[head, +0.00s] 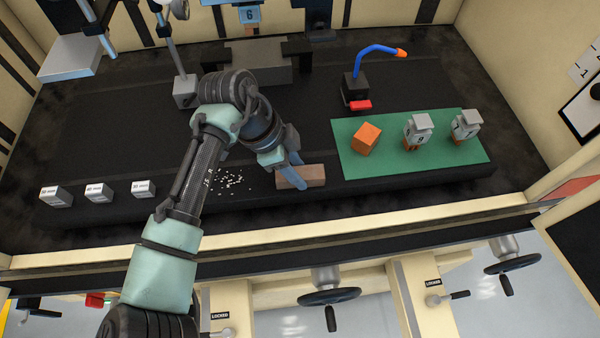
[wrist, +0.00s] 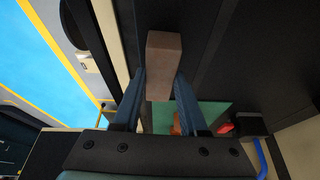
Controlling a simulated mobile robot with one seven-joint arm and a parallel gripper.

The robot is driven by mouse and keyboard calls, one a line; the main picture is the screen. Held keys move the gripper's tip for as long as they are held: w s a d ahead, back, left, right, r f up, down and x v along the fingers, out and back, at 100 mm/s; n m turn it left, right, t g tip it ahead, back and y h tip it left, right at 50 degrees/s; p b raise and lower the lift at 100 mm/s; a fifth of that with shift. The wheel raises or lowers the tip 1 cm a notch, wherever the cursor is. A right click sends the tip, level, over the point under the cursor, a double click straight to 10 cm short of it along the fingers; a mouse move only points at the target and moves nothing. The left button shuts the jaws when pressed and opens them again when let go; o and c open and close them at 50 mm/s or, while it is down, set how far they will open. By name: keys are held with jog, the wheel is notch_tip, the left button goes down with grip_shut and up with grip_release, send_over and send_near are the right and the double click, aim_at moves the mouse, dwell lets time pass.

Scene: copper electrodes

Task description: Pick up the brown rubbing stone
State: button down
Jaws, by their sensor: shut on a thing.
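The brown rubbing stone (head: 312,175) is a rectangular block near the front edge of the black bed, left of the green mat. My gripper (head: 297,180) is at its left part, with blue fingers on either side of it. In the wrist view the stone (wrist: 163,60) lies between the two fingers of my gripper (wrist: 163,88), which are shut on it. I cannot tell whether the stone is clear of the bed surface.
White chips (head: 232,180) lie left of the stone. The green mat (head: 360,128) holds an orange cube (head: 366,138) and two grey-topped blocks. A blue hose on a black base (head: 355,90) stands behind. Several small white boxes (head: 97,192) sit front left.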

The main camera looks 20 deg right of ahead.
notch_tip(320, 180, up, 11)
jog(key=shift+f, duration=0.2)
dwell(0.5)
